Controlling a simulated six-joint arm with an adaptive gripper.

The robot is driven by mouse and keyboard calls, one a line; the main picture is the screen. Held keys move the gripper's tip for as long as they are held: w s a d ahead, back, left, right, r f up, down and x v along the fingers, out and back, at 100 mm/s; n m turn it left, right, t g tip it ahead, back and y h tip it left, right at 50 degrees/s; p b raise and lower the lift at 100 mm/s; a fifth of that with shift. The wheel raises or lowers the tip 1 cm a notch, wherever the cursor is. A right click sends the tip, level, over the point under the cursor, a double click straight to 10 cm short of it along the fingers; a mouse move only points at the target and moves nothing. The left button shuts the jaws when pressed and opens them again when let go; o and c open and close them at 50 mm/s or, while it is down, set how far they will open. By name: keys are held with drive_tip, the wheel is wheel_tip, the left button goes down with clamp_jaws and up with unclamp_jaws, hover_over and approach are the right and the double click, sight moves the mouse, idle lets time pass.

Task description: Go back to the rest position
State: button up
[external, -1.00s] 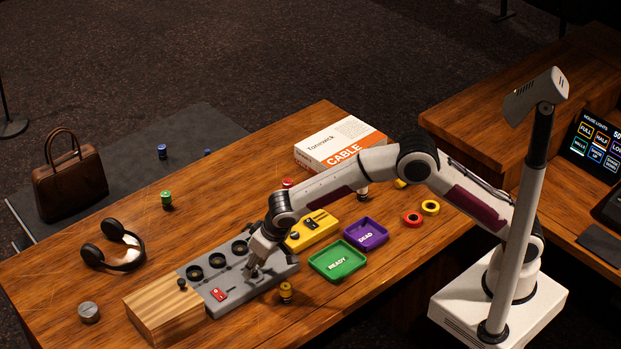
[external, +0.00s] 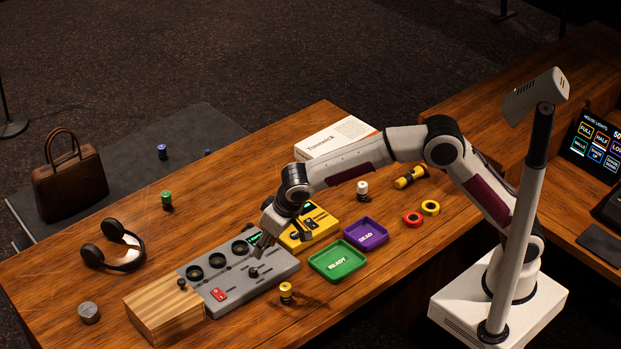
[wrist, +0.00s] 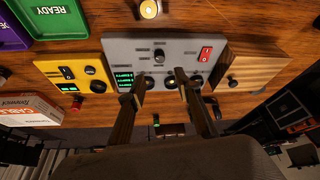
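My gripper (external: 260,242) hangs above the grey mixer panel (external: 218,275), over its back right part, apart from it. In the wrist view my gripper (wrist: 155,88) shows two fingers spread apart with nothing between them. The grey panel (wrist: 125,48) lies beyond the fingers, with round dials, a black knob, green displays and a red switch. My arm is bent at the elbow and reaches over the desk from its white base at the right.
A yellow box (external: 318,232) adjoins the panel. A green READY tray (external: 338,278) and purple DEAD tray (external: 379,228) lie to the right. A small yellow-and-black piece (external: 286,292) stands in front of the panel. Headphones (external: 118,262) lie at the left.

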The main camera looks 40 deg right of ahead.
drive_tip(key=shift+n, duration=0.4)
idle(0.4)
drive_tip(key=s+d+f+n+g+h, duration=0.1)
drive_tip(key=s+d+f+n, duration=0.15)
drive_tip(key=s+d, duration=0.25)
drive_tip(key=s+d+r+m, duration=0.2)
drive_tip(key=s+d+r, duration=0.2)
drive_tip(key=d, duration=0.9)
drive_tip(key=s+d+r+m+t, duration=0.1)
drive_tip(key=s+d+r+m, duration=0.1)
drive_tip(key=s+d+r, duration=0.3)
drive_tip(key=s+d+r+m+t, duration=0.1)
drive_tip(key=s+d+r, duration=0.3)
drive_tip(key=s+d, duration=0.7)
drive_tip(key=d+m, duration=0.1)
drive_tip(key=d, duration=1.1)
drive_tip(key=shift+r, duration=0.35)
drive_tip(key=shift+d, duration=0.1)
